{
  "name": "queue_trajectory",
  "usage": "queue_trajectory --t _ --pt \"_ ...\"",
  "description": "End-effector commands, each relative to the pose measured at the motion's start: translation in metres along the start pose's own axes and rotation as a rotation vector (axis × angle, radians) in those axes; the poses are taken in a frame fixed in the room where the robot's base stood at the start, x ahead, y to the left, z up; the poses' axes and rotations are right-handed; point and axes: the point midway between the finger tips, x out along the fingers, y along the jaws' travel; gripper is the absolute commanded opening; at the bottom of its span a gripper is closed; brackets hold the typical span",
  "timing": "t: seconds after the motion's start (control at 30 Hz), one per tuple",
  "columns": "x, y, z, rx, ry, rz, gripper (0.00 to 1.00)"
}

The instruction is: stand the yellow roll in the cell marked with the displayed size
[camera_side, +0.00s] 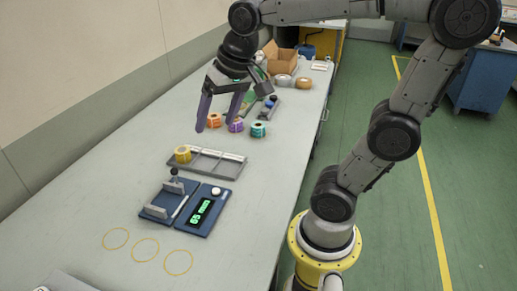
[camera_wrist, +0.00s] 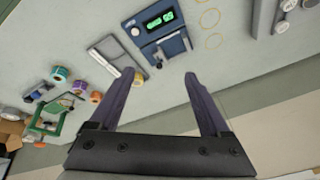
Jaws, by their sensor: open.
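The yellow roll (camera_side: 182,154) is at the left end of the grey divided tray (camera_side: 228,175) in the side view; it looks upright in or on the end cell. White labels along the tray's back are too small to read. The blue device's display (camera_side: 201,211) shows green characters, seemingly starting with 65; it also shows in the wrist view (camera_wrist: 160,20). My gripper (camera_side: 216,125) is open and empty, above the table beyond the tray; its fingers also show in the wrist view (camera_wrist: 159,77).
Orange, purple and teal rolls (camera_side: 258,129) stand behind the tray. A blue fixture with a lever (camera_side: 168,200) adjoins the display. Several yellow circles (camera_side: 145,249) mark clear table in front. A cardboard box (camera_side: 279,58) stands at the far end.

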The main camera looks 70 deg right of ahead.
Motion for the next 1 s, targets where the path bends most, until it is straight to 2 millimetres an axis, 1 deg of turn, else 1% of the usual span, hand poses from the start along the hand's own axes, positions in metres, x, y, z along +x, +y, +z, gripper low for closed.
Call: queue_trajectory --t 0.03,0.1,0.2,0.3,0.4,0.5,1.0 --pt "-0.005 0.005 0.022 -0.097 0.022 -0.019 0.8" --pt "-0.007 0.013 0.047 -0.225 0.045 -0.036 0.8" --pt "-0.005 0.022 0.075 -0.377 0.075 -0.055 0.8" --pt "-0.001 0.03 0.094 -0.484 0.096 -0.065 0.8" --pt "0.001 0.034 0.103 -0.543 0.109 -0.07 0.8" --pt "0.002 0.035 0.107 -0.563 0.112 -0.071 0.8" --pt "0.002 0.035 0.106 -0.561 0.111 -0.071 0.8"
